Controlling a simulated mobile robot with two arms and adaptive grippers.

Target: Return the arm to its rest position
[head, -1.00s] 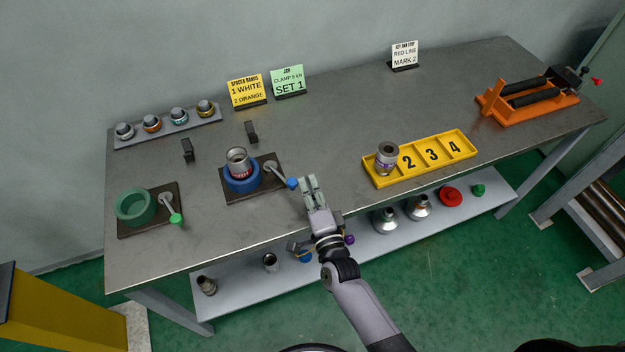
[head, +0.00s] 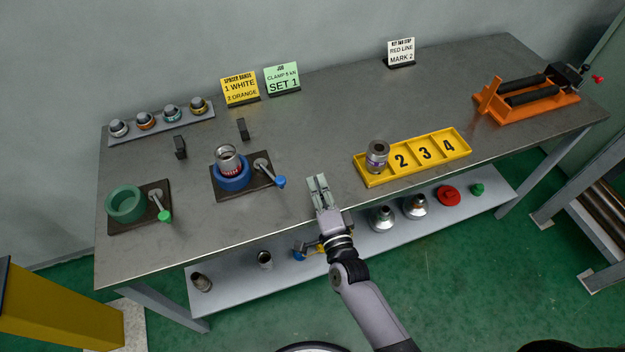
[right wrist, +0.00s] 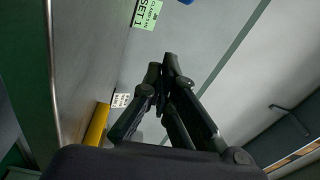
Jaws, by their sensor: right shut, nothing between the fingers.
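My right gripper (head: 318,184) is over the front edge of the steel bench in the head view, with its arm coming up from the bottom. It is shut and empty; in the right wrist view its fingertips (right wrist: 168,62) meet with nothing between them. The blue vise (head: 232,179), with a metal pipe piece (head: 228,158) standing in it, is to the left of the gripper, apart from it. The yellow numbered tray (head: 426,159) is to the right, with a metal fitting (head: 377,155) in its first compartment. My left gripper does not show.
A green vise (head: 125,204) stands at the bench's left. An orange roller stand (head: 527,100) is at the far right. Signs (head: 282,78) stand along the back. A lower shelf (head: 335,247) holds several fittings. The bench (head: 320,120) is bare behind the gripper.

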